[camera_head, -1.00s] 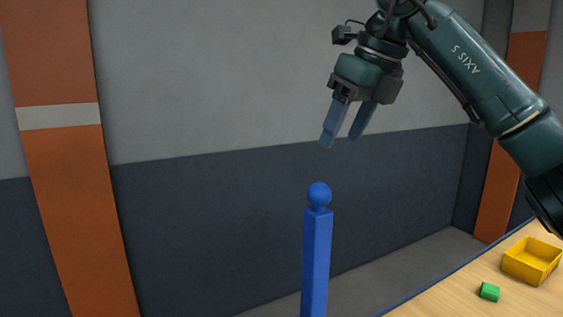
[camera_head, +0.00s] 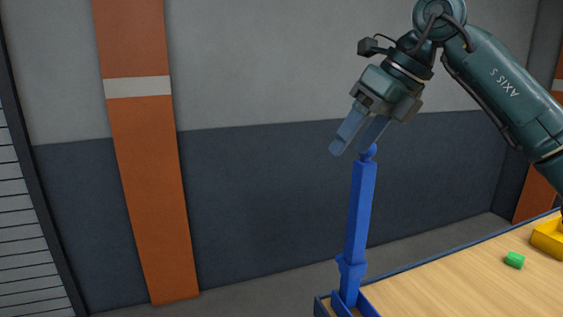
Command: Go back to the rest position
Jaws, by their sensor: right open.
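My right gripper (camera_head: 357,137) is in the upper right of the head view, its two blue-grey fingers apart with nothing between them. It points down and to the left. In the picture its fingers come close to the round top of a blue post (camera_head: 360,212) and partly overlap it; I cannot tell whether they touch. My left gripper is out of view.
A wooden-topped table (camera_head: 450,284) with a dark blue edge fills the lower right. Behind stand a grey wall and an orange pillar (camera_head: 152,190); a slatted shutter (camera_head: 25,235) is at the far left.

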